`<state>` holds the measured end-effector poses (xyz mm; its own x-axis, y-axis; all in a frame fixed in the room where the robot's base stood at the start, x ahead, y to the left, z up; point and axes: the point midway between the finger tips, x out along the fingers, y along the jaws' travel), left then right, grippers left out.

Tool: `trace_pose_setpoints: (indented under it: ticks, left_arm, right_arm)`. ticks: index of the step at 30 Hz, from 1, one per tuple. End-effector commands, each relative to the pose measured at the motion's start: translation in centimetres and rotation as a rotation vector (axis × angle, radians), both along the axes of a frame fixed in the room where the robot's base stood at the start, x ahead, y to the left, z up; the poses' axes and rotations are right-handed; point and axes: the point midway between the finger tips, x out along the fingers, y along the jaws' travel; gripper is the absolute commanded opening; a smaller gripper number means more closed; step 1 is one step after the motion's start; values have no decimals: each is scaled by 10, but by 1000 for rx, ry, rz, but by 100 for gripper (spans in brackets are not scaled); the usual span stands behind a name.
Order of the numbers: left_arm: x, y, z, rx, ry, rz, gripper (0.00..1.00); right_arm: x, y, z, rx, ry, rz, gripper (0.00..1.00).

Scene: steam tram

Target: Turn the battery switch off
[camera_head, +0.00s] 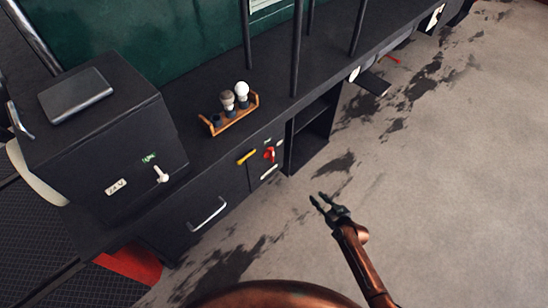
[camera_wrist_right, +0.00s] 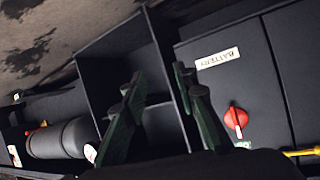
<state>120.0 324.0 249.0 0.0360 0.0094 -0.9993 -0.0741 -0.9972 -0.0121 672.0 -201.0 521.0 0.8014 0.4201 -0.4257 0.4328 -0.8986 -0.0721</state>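The battery switch (camera_head: 269,154) is a red knob on the dark cabinet front, beside a yellow handle (camera_head: 246,157). The right wrist view shows the red knob (camera_wrist_right: 236,118) at the right, near a white label reading BATTERY (camera_wrist_right: 218,58), with a small green mark at its other side. My right gripper (camera_head: 323,201) is over the floor, right of and below the switch in the head view, apart from it. In the right wrist view its two dark fingers (camera_wrist_right: 158,78) are spread with nothing between them. My left gripper is not in view.
An open dark compartment (camera_head: 311,130) is right of the switch panel. A grey cylinder (camera_wrist_right: 62,140) lies beyond it in the wrist view. A wooden rack (camera_head: 232,115) stands on the counter above. A drawer handle (camera_head: 208,214) sticks out at left.

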Motion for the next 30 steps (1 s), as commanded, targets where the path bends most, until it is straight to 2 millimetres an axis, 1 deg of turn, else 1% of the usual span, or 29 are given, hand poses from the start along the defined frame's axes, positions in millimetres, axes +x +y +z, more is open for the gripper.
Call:
trace_pose_setpoints:
  ticks: [1, 2, 3, 4, 6, 9, 12, 15, 18, 27, 30]
  left_arm:
    - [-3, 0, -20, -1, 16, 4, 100]
    - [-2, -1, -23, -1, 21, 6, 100]
    - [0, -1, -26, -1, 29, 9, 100]
    - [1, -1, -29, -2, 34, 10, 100]
    - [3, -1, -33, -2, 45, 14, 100]
    - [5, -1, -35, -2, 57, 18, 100]
    - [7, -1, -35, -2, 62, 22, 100]
    - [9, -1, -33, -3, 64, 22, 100]
    - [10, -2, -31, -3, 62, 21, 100]
    - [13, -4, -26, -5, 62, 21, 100]
    - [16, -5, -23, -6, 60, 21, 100]
  right_arm:
    - [23, 23, 10, 30, -61, 46, 27]
    - [35, 36, 25, 48, -99, 73, 27]
    - [47, 54, 46, 71, -149, 109, 27]
    - [54, 66, 61, 89, -183, 135, 27]
    - [66, 92, 93, 125, -255, 190, 27]
    - [72, 122, 129, 164, -331, 256, 27]
    - [73, 139, 153, 187, -378, 298, 27]
    - [74, 148, 167, 196, -400, 315, 27]
    - [80, 155, 171, 201, -406, 318, 27]
    - [113, 187, 170, 199, -403, 316, 27]
    - [121, 195, 169, 199, -403, 315, 27]
